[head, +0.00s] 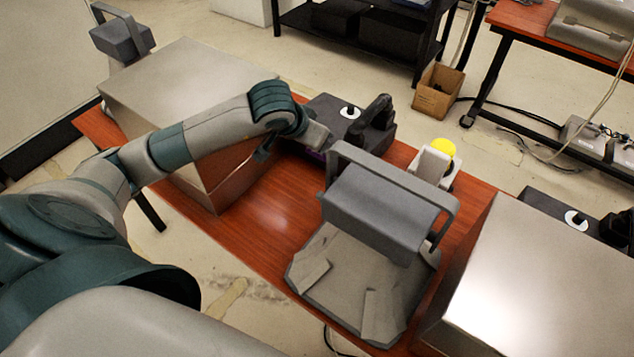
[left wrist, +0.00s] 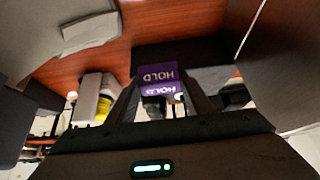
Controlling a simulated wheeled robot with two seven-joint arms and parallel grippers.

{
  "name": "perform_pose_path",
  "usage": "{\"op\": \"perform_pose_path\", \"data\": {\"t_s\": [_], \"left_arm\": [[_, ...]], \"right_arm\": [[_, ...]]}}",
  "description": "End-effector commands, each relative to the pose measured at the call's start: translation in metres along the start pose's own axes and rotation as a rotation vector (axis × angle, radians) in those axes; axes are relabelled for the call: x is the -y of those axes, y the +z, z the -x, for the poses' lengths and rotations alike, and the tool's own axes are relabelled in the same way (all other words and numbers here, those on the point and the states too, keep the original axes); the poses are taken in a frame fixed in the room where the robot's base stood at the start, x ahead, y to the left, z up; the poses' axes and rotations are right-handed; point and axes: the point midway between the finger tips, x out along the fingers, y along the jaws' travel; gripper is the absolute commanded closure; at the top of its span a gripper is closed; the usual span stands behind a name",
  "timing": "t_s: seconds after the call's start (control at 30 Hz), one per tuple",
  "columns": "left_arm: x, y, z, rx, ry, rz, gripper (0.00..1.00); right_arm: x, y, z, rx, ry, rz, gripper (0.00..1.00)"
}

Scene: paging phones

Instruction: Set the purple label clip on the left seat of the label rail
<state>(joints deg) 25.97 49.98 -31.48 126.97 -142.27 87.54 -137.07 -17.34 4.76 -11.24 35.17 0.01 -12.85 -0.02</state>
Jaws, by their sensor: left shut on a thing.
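The purple label clip (left wrist: 158,77), marked HOLD, is between the fingers of my left gripper (left wrist: 160,98) in the left wrist view. The gripper is shut on it. In the head view only a sliver of purple (head: 315,155) shows, beside the front of a dark phone-like unit (head: 335,108); the left gripper (head: 318,140) is mostly hidden behind its own wrist. A dark block (left wrist: 205,50) lies just past the clip in the left wrist view. I cannot make out the label rail or its left seat, nor whether the clip touches anything. My right gripper is not in view.
A large grey stand with a handle (head: 385,215) is right of the gripper on the red-brown table (head: 265,220). A yellow button on a pale block (head: 437,160) stands behind it. Metal boxes flank the space, left (head: 185,85) and right (head: 560,280). Bare table lies in front.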

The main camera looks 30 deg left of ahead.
Motion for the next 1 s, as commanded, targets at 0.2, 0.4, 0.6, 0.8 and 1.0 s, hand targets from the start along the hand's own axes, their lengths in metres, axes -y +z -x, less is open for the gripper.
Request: {"op": "perform_pose_path", "data": {"t_s": [0.2, 0.4, 0.6, 0.8, 1.0], "left_arm": [[-0.001, 0.024, -0.035, 0.006, 0.002, 0.005, 0.75], [-0.001, 0.048, -0.072, 0.006, 0.001, 0.005, 0.75], [-0.001, 0.063, -0.097, 0.003, 0.001, 0.003, 0.75], [0.001, 0.066, -0.104, 0.000, -0.001, 0.001, 0.75], [0.000, 0.066, -0.103, 0.000, 0.000, 0.001, 0.75]], "right_arm": [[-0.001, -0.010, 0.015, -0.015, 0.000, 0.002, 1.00], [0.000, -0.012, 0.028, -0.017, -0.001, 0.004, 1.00], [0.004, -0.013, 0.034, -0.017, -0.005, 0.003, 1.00], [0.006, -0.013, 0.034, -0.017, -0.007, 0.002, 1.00], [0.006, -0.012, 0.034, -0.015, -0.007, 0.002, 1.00]]}}
